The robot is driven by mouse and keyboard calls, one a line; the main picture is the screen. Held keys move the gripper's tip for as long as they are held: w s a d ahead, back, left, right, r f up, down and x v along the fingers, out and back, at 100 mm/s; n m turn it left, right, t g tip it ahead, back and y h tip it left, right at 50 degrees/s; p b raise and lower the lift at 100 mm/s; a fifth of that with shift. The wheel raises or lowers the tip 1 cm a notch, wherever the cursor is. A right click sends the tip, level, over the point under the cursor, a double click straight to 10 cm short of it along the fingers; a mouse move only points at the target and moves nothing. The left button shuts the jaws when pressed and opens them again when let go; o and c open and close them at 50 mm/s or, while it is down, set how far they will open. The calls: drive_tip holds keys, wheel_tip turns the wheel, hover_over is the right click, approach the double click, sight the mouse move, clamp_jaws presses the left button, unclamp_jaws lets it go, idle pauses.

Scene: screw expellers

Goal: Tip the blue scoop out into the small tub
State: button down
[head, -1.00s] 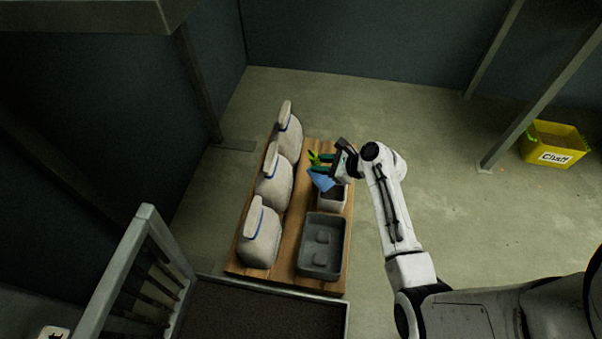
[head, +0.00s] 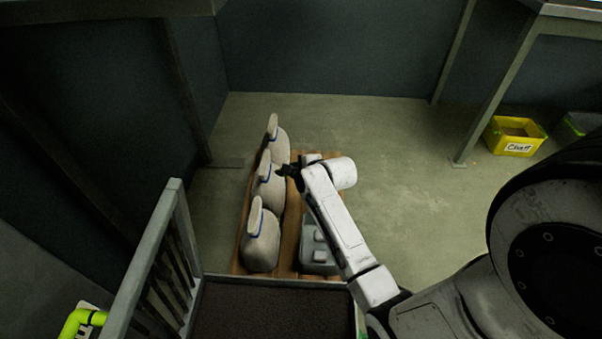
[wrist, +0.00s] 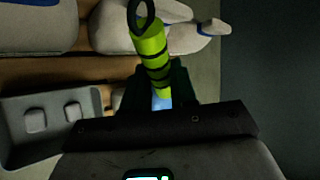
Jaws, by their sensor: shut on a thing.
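My gripper (head: 287,171) is over the middle of the wooden board, close to the sacks, in the head view. In the wrist view my gripper (wrist: 158,84) is shut on the scoop's green, black-banded handle (wrist: 151,48), which ends in a dark ring. Only a small patch of the scoop's blue part (wrist: 162,103) shows between the fingers. The rest of the blue bowl and anything in it are hidden. The small tub is hidden behind my arm in the head view, and I cannot make it out surely in the wrist view.
Several pale sacks (head: 262,245) line the left of the wooden board (head: 288,258). A grey tray (head: 318,266) with two blocks lies at its near right. A railing (head: 176,225) stands at the left. A yellow Chaff bin (head: 515,137) sits on the open floor at right.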

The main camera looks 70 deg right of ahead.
drive_tip(key=shift+w+a+f+n+h+b, duration=0.3)
drive_tip(key=shift+a+h+b, duration=0.2)
drive_tip(key=shift+b, duration=0.35)
drive_tip(key=shift+h, duration=0.3)
drive_tip(key=b, duration=0.1)
drive_tip(key=n+h+b, duration=0.1)
drive_tip(key=b, duration=0.1)
drive_tip(key=n+g+h+b, duration=0.1)
drive_tip(key=shift+w+a+f, duration=0.1)
drive_tip(key=shift+a+f, duration=0.15)
drive_tip(key=shift+f, duration=0.05)
drive_tip(key=shift+r+b, duration=0.1)
drive_tip(key=shift+b, duration=0.2)
